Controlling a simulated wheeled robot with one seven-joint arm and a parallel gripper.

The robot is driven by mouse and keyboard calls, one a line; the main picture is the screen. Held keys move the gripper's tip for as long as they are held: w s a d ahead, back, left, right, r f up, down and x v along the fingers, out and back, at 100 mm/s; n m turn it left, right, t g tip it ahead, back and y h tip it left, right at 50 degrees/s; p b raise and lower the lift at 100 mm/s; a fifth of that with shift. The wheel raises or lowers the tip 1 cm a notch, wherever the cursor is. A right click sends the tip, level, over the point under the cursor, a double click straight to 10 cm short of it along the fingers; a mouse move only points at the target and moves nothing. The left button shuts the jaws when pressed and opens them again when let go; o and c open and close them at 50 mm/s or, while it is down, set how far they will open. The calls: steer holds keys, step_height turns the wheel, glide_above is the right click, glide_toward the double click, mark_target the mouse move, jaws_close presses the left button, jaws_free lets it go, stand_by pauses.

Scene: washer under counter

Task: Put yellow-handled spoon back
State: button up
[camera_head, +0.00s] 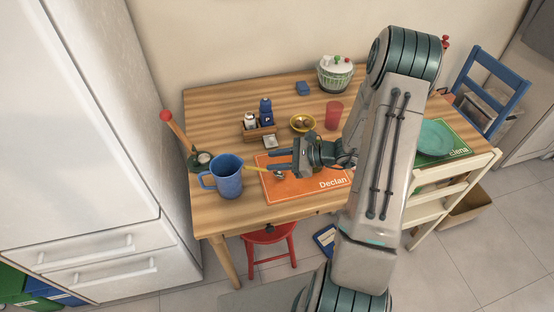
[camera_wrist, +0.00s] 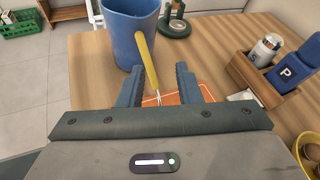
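The yellow-handled spoon (camera_head: 257,169) lies with its handle toward the blue pitcher and its metal bowl over the orange "Declan" placemat (camera_head: 290,184). In the wrist view the yellow handle (camera_wrist: 146,62) runs up in front of the blue pitcher (camera_wrist: 124,35); I cannot tell whether they touch. The pitcher (camera_head: 229,180) stands on the table to the left of the placemat. My gripper (camera_head: 268,158) is open above the placemat, with its fingers pointing left toward the pitcher. In the wrist view the spoon shows between the two open fingers (camera_wrist: 158,75), touching neither visibly.
A wooden caddy (camera_head: 262,134) with shakers, a yellow bowl (camera_head: 303,123) and a red cup (camera_head: 334,114) stand behind my gripper. A dark round holder (camera_head: 197,163) with a red-knobbed stick stands behind the pitcher. The table's back left is clear.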

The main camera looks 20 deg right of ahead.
steer(key=b+v, duration=0.1)
steer(key=v, duration=1.1)
steer(key=s+a+r+n+g+h, duration=0.1)
steer(key=s+a+r+n+h, duration=0.4)
steer(key=n, duration=0.5)
steer(key=s+a+r+n+g+h, duration=0.1)
steer(key=s+a+r+n+h, duration=0.5)
steer(key=s+r+n, duration=0.4)
steer(key=shift+s+n+g+h, duration=0.3)
steer(key=shift+s+h, duration=0.25)
steer(key=shift+h, duration=0.35)
steer(key=shift+r, duration=0.1)
